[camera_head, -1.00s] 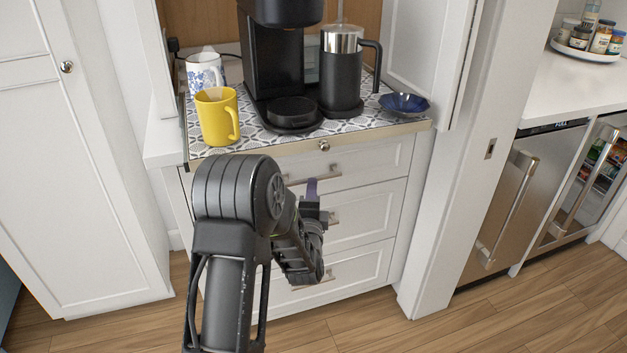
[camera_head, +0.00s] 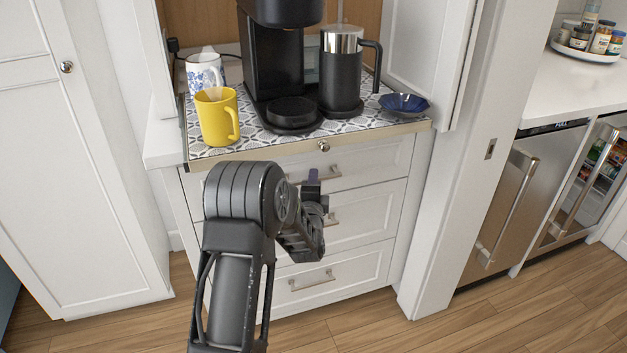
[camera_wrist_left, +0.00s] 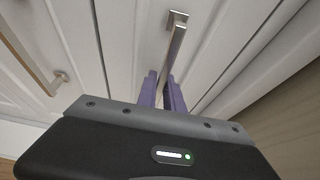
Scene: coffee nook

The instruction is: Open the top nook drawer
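The top nook drawer (camera_head: 375,163) is a white front below the counter edge and looks closed. Its brushed metal bar handle (camera_head: 326,175) is partly covered by my left gripper (camera_head: 313,176), which comes from the front left. In the left wrist view the handle (camera_wrist_left: 176,45) runs between the purple fingers of my left gripper (camera_wrist_left: 163,92), one on each side. The fingers stand close together, with the bar seeming to fill the narrow gap, so the gripper looks shut on it. The exact contact is hard to see. My right gripper is not in view.
Two lower drawers (camera_head: 370,215) have similar handles. A round knob (camera_head: 323,146) sits on the counter edge above. On the patterned counter stand a yellow mug (camera_head: 217,118), a coffee machine (camera_head: 272,60), a black press (camera_head: 341,75) and a blue bowl (camera_head: 403,103).

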